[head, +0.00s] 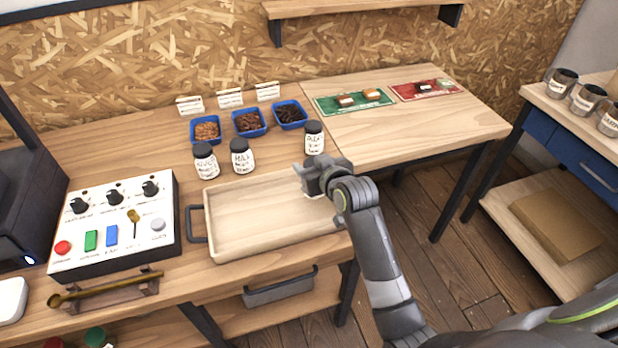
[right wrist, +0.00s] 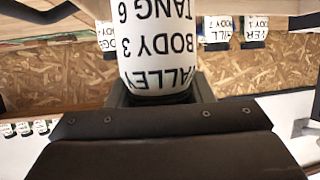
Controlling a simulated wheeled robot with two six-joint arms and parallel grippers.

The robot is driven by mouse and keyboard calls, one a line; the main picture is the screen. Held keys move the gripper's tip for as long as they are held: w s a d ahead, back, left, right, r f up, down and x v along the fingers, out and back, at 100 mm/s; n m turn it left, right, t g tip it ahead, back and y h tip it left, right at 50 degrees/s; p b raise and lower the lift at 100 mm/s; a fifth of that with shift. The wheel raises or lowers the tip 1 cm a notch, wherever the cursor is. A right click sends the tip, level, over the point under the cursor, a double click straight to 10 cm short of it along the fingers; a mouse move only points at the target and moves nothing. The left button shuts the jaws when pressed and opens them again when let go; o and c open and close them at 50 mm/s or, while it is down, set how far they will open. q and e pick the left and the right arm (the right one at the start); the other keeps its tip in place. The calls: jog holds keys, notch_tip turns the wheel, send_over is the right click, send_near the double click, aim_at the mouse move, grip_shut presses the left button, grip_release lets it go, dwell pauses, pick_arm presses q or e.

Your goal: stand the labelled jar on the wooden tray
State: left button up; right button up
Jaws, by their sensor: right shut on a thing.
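A white-labelled jar (right wrist: 155,45) fills the top middle of the right wrist view, its text upside down and reading "…ALLEY BODY 3 TANG 6". My right gripper (head: 312,180) is shut on it, over the right end of the wooden tray (head: 222,249). In the head view the gripper hides most of the held jar, and I cannot tell whether its base touches the tray. Three dark-lidded labelled jars stand behind the tray: a left one (head: 206,163), a middle one (head: 241,158) and a right one (head: 314,140). My left gripper is not in view.
Blue bins of beans (head: 249,123) with cards stand at the back. A control panel (head: 113,225) is left of the tray. Green (head: 352,102) and red (head: 427,90) mats lie on the right table. Labelled mugs (head: 587,99) stand far right. The tray's left and middle are bare.

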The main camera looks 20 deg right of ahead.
jog(key=shift+f, duration=1.6)
jog(key=shift+f, duration=0.1)
jog(key=o, duration=1.1)
jog(key=shift+s, duration=0.1)
jog(key=v, duration=1.2)
